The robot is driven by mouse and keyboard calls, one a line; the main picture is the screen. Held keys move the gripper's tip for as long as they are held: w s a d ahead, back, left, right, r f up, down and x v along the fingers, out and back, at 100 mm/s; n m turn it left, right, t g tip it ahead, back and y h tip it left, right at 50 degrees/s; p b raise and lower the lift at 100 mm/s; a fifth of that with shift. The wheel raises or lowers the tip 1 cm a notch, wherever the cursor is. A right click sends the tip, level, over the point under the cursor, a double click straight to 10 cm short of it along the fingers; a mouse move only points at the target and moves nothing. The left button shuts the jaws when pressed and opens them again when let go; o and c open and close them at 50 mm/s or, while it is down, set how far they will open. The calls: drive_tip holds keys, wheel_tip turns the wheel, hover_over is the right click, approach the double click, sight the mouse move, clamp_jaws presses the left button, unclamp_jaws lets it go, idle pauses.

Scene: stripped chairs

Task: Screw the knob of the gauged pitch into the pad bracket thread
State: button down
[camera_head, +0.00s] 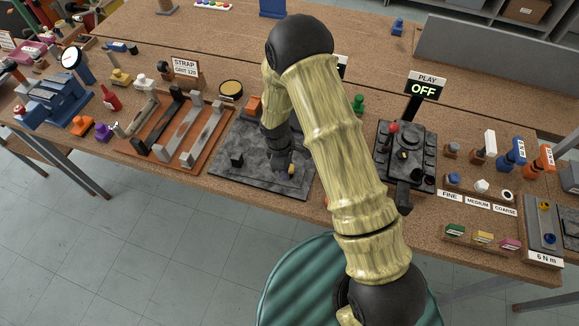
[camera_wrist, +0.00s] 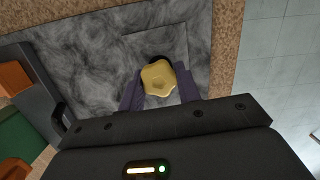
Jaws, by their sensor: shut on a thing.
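A yellow lobed knob (camera_wrist: 158,82) sits between the two fingers of my gripper (camera_wrist: 160,97) in the wrist view. My gripper is shut on it, over a grey marbled slab (camera_wrist: 85,60). In the head view the knob (camera_head: 291,170) is a small yellow spot beside my gripper (camera_head: 286,172), low over the slab (camera_head: 225,178). A dark edge shows just behind the knob. The knob's stem and any thread under it are hidden, and I cannot tell whether it touches the slab. I cannot make out the pad bracket with certainty.
A small black block (camera_head: 237,160) stands on the slab's left part. The orange tray with metal bars (camera_head: 180,140) lies left. A dark fixture (camera_head: 405,155) with a sign reading OFF (camera_head: 425,88) stands right. Cards reading FINE, MEDIUM and COARSE (camera_head: 478,203) are farther right.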

drive_tip(key=shift+m, duration=0.7)
drive_tip(key=c, duration=0.9)
unclamp_jaws()
drive_tip(key=shift+r, duration=0.1)
wheel_tip(320, 180, up, 17)
drive_tip(key=w+a+b, duration=0.1)
drive_tip(key=a+b, duration=0.1)
drive_tip(key=b, duration=0.1)
drive_tip(key=shift+a, duration=0.2)
